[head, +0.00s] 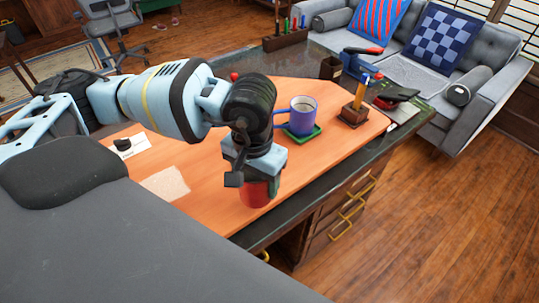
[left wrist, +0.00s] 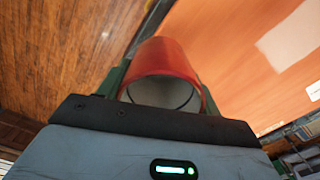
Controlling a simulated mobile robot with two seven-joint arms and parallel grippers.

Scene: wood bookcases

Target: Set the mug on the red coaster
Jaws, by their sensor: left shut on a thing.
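My left gripper (head: 262,180) points down over the near part of the desk and is shut on a red cup-like thing (head: 255,195). In the left wrist view the red thing (left wrist: 168,62) is a hollow cylinder with a pale inside, its open end toward the camera, between the fingers. I cannot tell whether it touches the desk. A blue-purple mug (head: 303,114) stands upright on a green coaster (head: 302,131), to the right of my left gripper and apart from it. No red coaster shows clearly. My right gripper is out of view.
The orange desk top (head: 340,98) has a dark edge on the near right. A wooden pen holder (head: 353,115), a stapler (head: 397,94) and a dark cup (head: 331,67) stand right of the mug. A pale paper sheet (head: 166,184) and a white card (head: 129,147) lie left.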

